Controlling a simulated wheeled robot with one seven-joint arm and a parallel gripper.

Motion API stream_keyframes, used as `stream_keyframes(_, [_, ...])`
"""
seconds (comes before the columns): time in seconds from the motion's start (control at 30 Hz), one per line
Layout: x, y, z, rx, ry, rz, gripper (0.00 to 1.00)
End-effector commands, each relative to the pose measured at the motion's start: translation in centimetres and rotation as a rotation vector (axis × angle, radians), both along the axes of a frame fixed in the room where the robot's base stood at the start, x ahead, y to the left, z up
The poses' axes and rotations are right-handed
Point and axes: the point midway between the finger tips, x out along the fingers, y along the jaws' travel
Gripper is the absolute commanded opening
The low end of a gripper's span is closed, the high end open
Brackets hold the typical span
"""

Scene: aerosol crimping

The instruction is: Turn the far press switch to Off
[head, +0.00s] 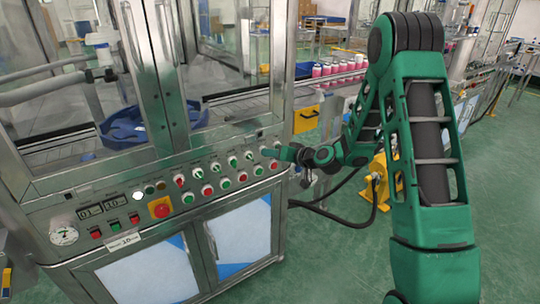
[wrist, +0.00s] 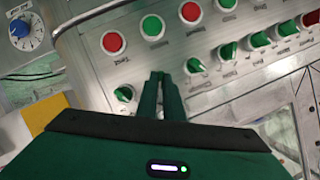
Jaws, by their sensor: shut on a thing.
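My gripper (wrist: 161,82) is shut on a switch in the row of green-handled rotary switches. The fingers cover its knob, so I cannot see its handle angle. One green switch (wrist: 123,92) is left of the fingers and another (wrist: 196,65) is right of them, both apart from the gripper. In the head view my gripper (head: 281,153) is at the right end of the control panel (head: 110,206), touching or very near it. The labels are too small to read, so I cannot confirm which one is the far press switch.
Red and green round buttons (wrist: 152,27) run in a row beside the switches. A red emergency knob on a yellow plate (head: 160,207) is farther left. A metal post (head: 283,60) rises close to my gripper. Pink cans (head: 330,69) stand on a conveyor behind.

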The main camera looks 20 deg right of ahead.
Motion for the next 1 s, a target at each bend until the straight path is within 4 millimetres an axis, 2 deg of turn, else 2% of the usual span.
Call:
stream_keyframes(0.37, [-0.08, 0.05, 0.06, -0.121, -0.039, -0.001, 0.0])
stream_keyframes(1.0, [-0.34, 0.64, 0.04, -0.668, -0.216, 0.001, 0.0])
